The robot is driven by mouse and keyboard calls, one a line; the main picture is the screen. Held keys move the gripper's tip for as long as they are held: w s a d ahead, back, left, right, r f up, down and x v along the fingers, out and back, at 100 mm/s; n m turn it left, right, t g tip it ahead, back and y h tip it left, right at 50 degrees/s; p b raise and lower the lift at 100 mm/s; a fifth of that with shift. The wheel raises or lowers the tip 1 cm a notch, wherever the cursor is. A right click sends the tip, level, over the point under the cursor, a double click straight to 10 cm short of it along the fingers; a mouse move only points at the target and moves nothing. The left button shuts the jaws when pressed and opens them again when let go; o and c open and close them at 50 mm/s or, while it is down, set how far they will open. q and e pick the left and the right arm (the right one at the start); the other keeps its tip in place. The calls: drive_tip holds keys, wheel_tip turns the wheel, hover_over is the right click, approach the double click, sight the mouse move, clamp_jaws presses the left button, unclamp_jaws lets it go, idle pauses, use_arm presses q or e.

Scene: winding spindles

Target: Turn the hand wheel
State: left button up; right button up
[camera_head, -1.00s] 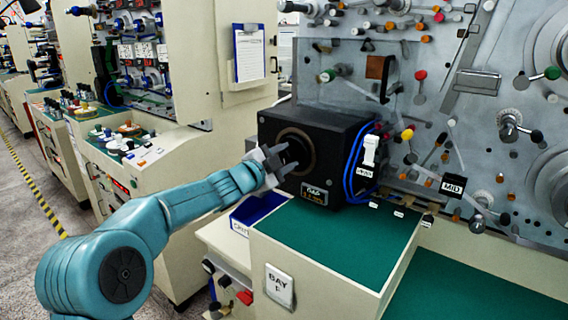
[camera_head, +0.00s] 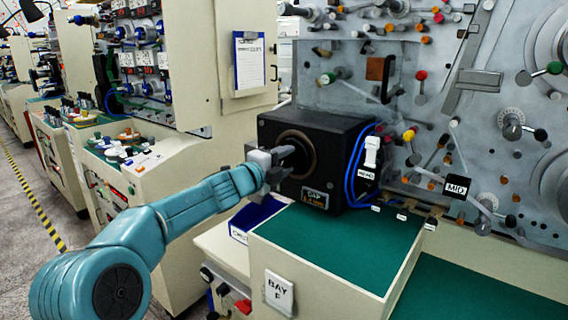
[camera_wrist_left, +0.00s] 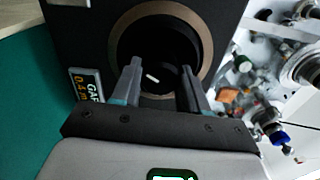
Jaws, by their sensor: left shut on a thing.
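The hand wheel (camera_head: 298,154) is a dark round knob inside a brownish ring on the front face of a black box (camera_head: 332,133). In the left wrist view the dark wheel (camera_wrist_left: 158,88) fills the ring, with a small white mark on it. My left gripper (camera_head: 282,164) is at the ring, its two grey fingers on either side of the wheel and shut on it. In the left wrist view the gripper (camera_wrist_left: 160,72) reaches into the ring. The dark wheel's exact edge is hard to make out. My right gripper is out of view.
The box stands on a green-topped cabinet (camera_head: 330,250) marked BAY F. A blue bin (camera_head: 252,218) sits below my left forearm. Blue cables (camera_head: 352,170) run down the box's right side. A grey panel with spindles (camera_head: 450,100) rises behind. The green top in front is clear.

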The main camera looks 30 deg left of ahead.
use_arm(q)
drive_tip(key=shift+d, duration=0.1)
idle(0.4)
drive_tip(key=o, duration=1.1)
drive_tip(key=shift+c, duration=0.2)
drive_tip(key=shift+s+f, duration=0.1)
drive_tip(key=shift+s, duration=0.2)
drive_tip(key=s+a+b, duration=0.1)
drive_tip(key=s+b, duration=0.1)
drive_tip(key=s, duration=1.3)
drive_tip(key=shift+s+b, duration=0.35)
drive_tip(key=shift+s, duration=0.05)
drive_tip(key=shift+a, duration=0.15)
